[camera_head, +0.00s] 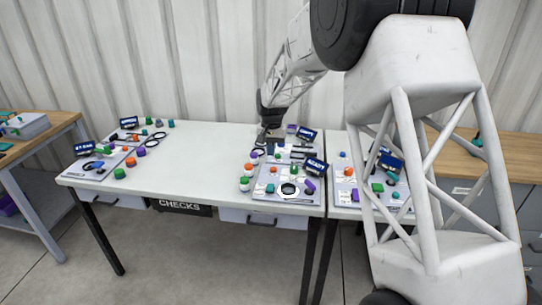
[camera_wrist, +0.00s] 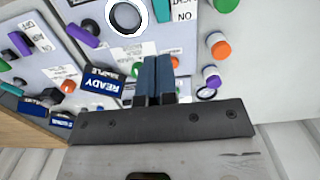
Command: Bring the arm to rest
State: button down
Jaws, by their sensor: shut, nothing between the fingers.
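My gripper (camera_wrist: 154,80) shows in the wrist view with its two dark fingers together and nothing between them. In the head view my gripper (camera_head: 266,136) is low over the back panel on the right side of the white table (camera_head: 190,160). The wrist view looks down on a grey panel (camera_wrist: 180,12) with a READY sign (camera_wrist: 101,88), a black ring on a white disc (camera_wrist: 126,16) and small coloured knobs around it. Whether the fingertips touch anything cannot be told.
A front panel with an orange knob (camera_head: 249,168) stands near the gripper. More panels with blue signs (camera_head: 82,148) sit at the table's left end and on the right-hand table. The white table's middle is clear. A wooden bench (camera_head: 50,130) stands at far left.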

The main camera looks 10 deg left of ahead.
jog(key=shift+r, duration=0.1)
dwell(0.3)
jog(key=s+d+r+t, duration=0.1)
jog(key=s+d+r, duration=0.7)
jog(key=s+d, duration=0.25)
jog(key=s+d+r+t, duration=0.1)
jog(key=s+d+r, duration=0.7)
jog(key=s+d, duration=0.6)
jog(key=s, duration=0.7)
jog(key=s+d+f+t, duration=0.1)
jog(key=s+d, duration=0.2)
jog(key=s, duration=0.7)
jog(key=s+d+f, duration=0.1)
jog(key=s+d, duration=0.3)
jog(key=s, duration=0.6)
jog(key=shift+s+t, duration=0.2)
jog(key=shift+t, duration=0.1)
jog(key=shift+d, duration=0.1)
